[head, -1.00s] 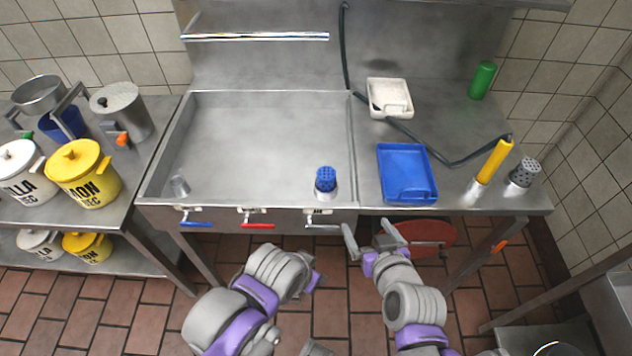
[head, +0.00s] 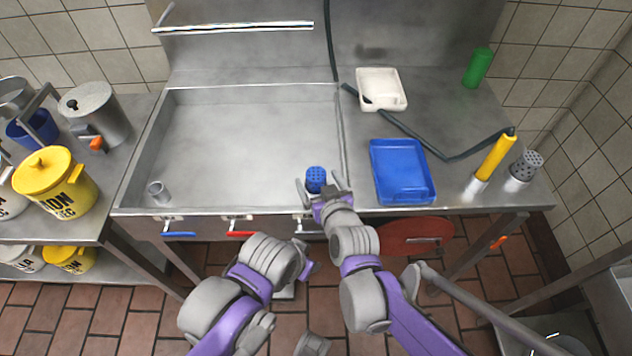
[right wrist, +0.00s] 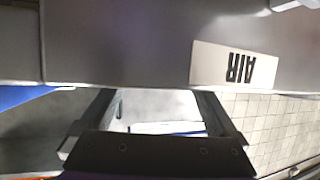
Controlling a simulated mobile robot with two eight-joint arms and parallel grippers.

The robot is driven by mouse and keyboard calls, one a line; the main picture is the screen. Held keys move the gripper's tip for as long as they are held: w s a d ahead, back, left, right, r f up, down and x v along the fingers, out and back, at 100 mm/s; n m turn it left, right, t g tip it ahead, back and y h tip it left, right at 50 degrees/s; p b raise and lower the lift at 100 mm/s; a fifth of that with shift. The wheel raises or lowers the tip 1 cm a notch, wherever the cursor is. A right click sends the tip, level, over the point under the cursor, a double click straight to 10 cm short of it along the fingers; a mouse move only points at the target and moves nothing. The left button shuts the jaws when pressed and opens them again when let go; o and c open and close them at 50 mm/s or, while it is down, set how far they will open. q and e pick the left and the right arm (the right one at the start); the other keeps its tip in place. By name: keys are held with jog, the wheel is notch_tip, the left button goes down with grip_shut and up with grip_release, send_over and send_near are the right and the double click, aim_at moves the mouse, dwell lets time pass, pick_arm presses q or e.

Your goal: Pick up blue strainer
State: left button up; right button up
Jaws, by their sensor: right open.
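The blue strainer (head: 315,177), a small cup with a perforated blue top, stands at the front right of the steel basin. Its lower part is hidden behind my right gripper (head: 323,187). That gripper is open at the basin's front edge, with one finger to each side of the strainer's lower part. Whether they touch it I cannot tell. In the right wrist view the open fingers (right wrist: 158,108) show, but the strainer cannot be made out. My left arm hangs low in front of the basin; its fingers are not clear.
The steel basin (head: 240,130) holds a small metal cup (head: 158,193) at front left. A blue tray (head: 402,172), a white tray (head: 381,90) and a yellow-handled tool (head: 495,157) are on the right counter. Taps with coloured handles (head: 240,234) line the basin's front.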

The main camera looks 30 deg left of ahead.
jog(key=shift+x, duration=1.05)
jog(key=c, duration=1.5)
